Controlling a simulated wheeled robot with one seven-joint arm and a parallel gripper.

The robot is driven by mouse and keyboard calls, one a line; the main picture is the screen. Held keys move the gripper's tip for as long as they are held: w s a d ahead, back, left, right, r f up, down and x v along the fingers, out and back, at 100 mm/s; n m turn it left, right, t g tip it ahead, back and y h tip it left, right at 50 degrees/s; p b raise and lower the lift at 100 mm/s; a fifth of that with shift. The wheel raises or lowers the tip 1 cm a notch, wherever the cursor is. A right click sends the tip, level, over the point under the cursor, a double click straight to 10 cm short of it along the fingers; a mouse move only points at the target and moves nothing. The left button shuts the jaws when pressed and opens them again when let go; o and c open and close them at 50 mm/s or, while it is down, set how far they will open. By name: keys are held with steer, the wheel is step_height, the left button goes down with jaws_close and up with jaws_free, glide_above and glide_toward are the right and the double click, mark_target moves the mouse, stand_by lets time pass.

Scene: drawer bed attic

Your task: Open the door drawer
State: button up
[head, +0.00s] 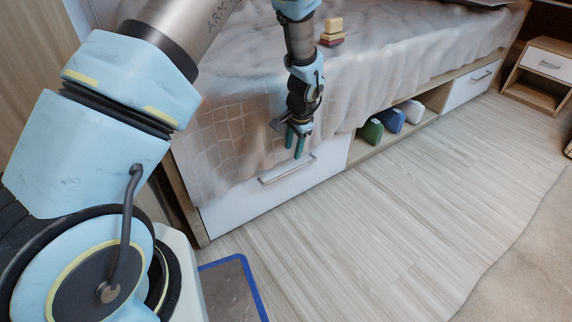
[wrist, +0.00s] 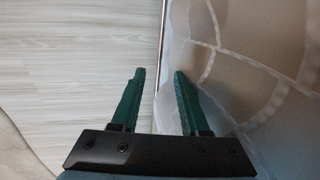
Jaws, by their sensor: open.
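The white drawer (head: 238,212) is in the base of the bed, at its near left end, and looks shut. Its bar handle (head: 287,171) runs along the upper part of the front. My gripper (head: 295,147) points down just above the right part of the handle, with its green fingers apart and empty. In the wrist view, my gripper (wrist: 160,76) is open, and a thin upright pale strip shows between the fingertips. I cannot tell whether that strip is the handle or the drawer's edge. The hanging blanket (wrist: 235,55) is close to the right finger.
The blanket (head: 225,130) drapes over the top of the drawer front. Right of the drawer, an open shelf holds green (head: 370,131), blue (head: 391,120) and white (head: 413,110) items. A second drawer (head: 470,85) is farther along. The wood floor (head: 400,215) in front is clear.

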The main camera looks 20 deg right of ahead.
mark_target(289, 172)
steer(key=f+b, duration=0.1)
steer(key=f, duration=0.2)
steer(key=w+f+b, duration=0.1)
steer(key=f, duration=0.3)
steer(key=w+f+b, duration=0.1)
steer(key=f, duration=0.2)
steer(key=shift+a+f+b, duration=0.2)
steer(key=shift+f+b, duration=0.05)
steer(key=shift+b, duration=0.05)
jaws_close()
stand_by(1.0)
